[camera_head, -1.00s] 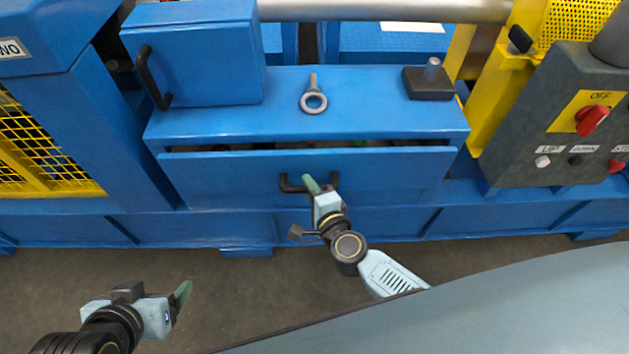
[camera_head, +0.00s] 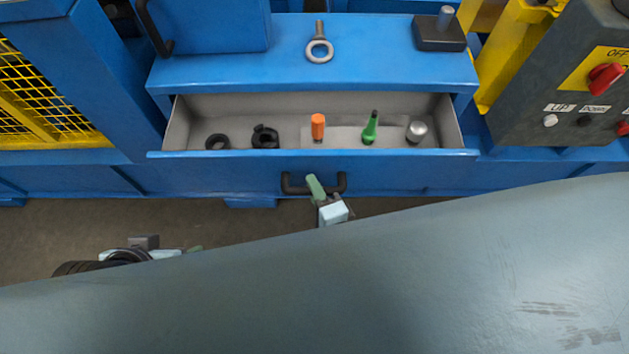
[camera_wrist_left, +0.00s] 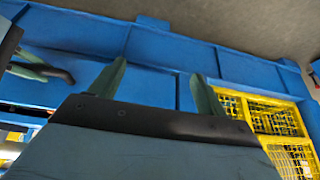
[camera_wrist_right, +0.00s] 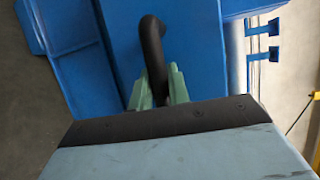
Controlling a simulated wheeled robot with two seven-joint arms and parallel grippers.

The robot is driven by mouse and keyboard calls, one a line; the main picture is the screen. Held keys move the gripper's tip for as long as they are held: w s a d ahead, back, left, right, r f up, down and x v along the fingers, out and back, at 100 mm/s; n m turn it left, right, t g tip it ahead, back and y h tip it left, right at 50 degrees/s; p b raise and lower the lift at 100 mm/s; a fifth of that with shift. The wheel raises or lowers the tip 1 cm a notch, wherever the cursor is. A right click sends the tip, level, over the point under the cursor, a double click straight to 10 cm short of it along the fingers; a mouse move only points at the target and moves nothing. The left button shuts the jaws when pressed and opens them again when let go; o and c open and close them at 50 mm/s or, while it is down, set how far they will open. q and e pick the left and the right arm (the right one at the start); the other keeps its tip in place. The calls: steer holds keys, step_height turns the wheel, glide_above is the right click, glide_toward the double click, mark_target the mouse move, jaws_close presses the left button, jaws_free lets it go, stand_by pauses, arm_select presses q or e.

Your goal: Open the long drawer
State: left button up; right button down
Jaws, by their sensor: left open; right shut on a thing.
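The long blue drawer (camera_head: 230,170) is pulled part way out below the blue bench top. Its grey inside holds two black rings, an orange-handled piece, a green piece and a silver knob. My right gripper (camera_head: 316,188) is at the black bar handle (camera_head: 296,188) on the drawer front. In the right wrist view my right gripper (camera_wrist_right: 158,92) is shut on the handle (camera_wrist_right: 153,50), with a green finger on each side. My left gripper (camera_wrist_left: 155,85) is open and empty, and in the head view it is low at the left, partly hidden.
A grey surface (camera_head: 400,270) fills the lower part of the head view and hides much of my arms. A metal eye bolt (camera_head: 319,50) and a dark block with a pin (camera_head: 440,32) are on the bench top. A control box (camera_head: 560,80) stands at the right.

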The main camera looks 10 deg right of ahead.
steer(key=c, duration=1.3)
jaws_free()
steer(key=shift+s+d, duration=0.1)
steer(key=shift+s, duration=0.1)
arm_select(q)
steer(key=shift+g+y, duration=0.3)
steer(key=shift+g, duration=0.6)
steer(key=f, duration=0.1)
steer(key=a+f+p, duration=0.1)
steer(key=f, duration=0.1)
steer(key=s+f+p, duration=0.1)
steer(key=f, duration=0.1)
steer(key=shift+s+a+f, duration=0.1)
steer(key=shift+a, duration=0.3)
arm_select(e)
steer(key=v, duration=1.3)
steer(key=shift+w+r, duration=0.1)
